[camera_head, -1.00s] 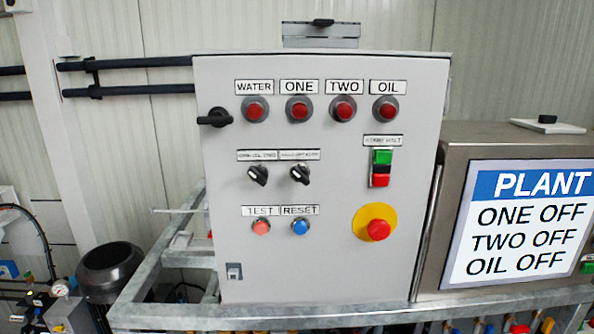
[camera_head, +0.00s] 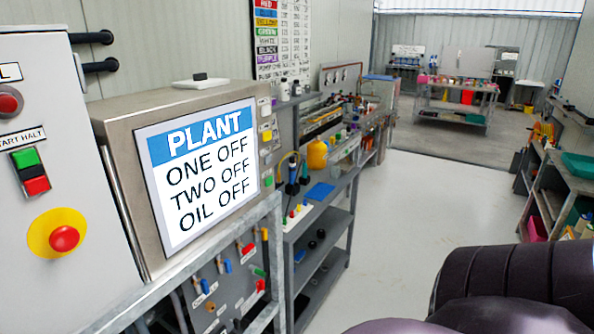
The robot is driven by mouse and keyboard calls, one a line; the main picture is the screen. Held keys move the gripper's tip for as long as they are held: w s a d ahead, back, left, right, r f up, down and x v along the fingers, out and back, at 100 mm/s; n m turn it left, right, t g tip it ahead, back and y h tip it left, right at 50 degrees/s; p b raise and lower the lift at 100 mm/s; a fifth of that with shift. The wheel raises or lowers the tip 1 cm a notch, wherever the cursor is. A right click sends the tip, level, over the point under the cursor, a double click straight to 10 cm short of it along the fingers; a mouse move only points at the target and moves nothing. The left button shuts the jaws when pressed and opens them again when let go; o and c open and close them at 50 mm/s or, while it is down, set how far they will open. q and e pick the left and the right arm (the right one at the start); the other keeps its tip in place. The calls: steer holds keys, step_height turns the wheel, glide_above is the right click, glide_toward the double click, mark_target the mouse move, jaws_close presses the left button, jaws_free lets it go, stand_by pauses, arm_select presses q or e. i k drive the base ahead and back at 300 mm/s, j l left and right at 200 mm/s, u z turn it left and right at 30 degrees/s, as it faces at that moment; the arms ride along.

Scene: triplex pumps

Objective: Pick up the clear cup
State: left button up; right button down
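I cannot make out a clear cup anywhere in the head view. Small items stand on the far table and along the shelves, but they are too small to tell apart. Neither of my grippers is in view. A dark rounded part of my own body or arm fills the lower right corner.
The control cabinet (camera_head: 70,200) and the PLANT screen (camera_head: 200,170) are close on the left. A grey shelf bench (camera_head: 325,225) runs beyond them. A table (camera_head: 455,103) stands at the back and a shelf rack (camera_head: 552,185) at the right. The floor (camera_head: 420,205) between is clear.

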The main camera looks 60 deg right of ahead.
mark_target(335, 170)
steer(key=z, duration=2.1)
steer(key=i+l+u, duration=0.1)
steer(key=u, duration=0.7)
steer(key=i+l+u, duration=0.2)
steer(key=l+u, duration=0.15)
steer(key=i+l+u, duration=0.15)
steer(key=l+u, duration=0.2)
steer(key=i+l+u, duration=0.15)
steer(key=l, duration=0.25)
steer(key=l+u, duration=0.2)
steer(key=l, duration=0.25)
steer(key=i+l, duration=0.1)
steer(key=l, duration=0.5)
steer(key=l+u, duration=0.1)
steer(key=l, duration=0.45)
steer(key=i+l, duration=0.15)
steer(key=l, duration=0.45)
steer(key=u, duration=0.05)
